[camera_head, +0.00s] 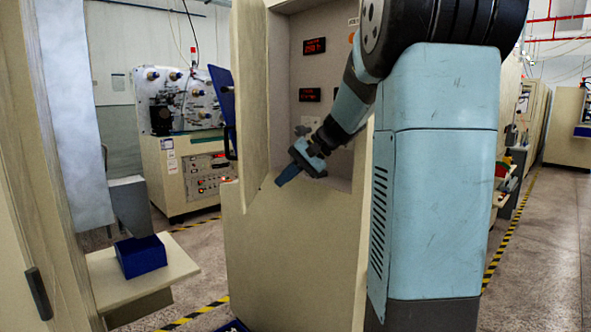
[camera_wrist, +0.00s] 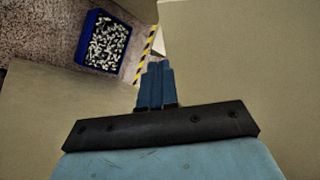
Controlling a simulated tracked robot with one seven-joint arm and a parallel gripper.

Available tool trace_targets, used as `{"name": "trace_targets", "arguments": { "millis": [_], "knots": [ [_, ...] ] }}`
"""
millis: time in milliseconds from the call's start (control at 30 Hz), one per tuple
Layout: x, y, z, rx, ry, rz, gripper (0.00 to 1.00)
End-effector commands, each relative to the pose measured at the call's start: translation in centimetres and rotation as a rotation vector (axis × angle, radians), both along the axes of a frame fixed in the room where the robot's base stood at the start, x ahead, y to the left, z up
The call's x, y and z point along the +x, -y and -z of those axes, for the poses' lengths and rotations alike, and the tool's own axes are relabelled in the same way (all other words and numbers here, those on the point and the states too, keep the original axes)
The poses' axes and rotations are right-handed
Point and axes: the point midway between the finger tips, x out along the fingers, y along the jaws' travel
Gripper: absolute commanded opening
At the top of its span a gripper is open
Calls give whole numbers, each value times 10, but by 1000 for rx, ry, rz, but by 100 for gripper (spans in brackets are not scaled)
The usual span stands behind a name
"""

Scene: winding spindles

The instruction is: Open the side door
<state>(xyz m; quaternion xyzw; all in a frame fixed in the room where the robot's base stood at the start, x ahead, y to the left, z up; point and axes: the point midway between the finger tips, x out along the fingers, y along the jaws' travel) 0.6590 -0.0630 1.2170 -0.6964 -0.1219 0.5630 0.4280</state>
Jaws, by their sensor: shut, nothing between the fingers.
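A cream cabinet (camera_head: 295,240) stands in the middle of the head view, with an open recess in its upper part. A tall cream door panel (camera_head: 251,100) stands swung outward at the recess's left side. My gripper (camera_head: 283,178) is in front of the recess, pointing down and left, close to the panel's inner side. I cannot tell whether it touches the panel. In the wrist view my gripper's blue fingers (camera_wrist: 157,68) are together with nothing between them. Cream surfaces lie left and right of them; which is the door is unclear.
A blue bin (camera_wrist: 103,41) of small parts sits on the floor beside yellow-black tape. A winding machine (camera_head: 187,170) stands behind. An aisle (camera_head: 545,250) is open at right.

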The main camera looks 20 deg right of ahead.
Motion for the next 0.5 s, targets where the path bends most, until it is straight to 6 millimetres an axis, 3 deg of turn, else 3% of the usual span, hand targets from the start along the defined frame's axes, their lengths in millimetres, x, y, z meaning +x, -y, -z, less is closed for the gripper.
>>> {"name": "trace_targets", "arguments": {
  "millis": [200,500],
  "knots": [
    [13,-26,27,0,-2,-1,0],
    [28,-55,25,0,1,-1,0]
  ]
}}
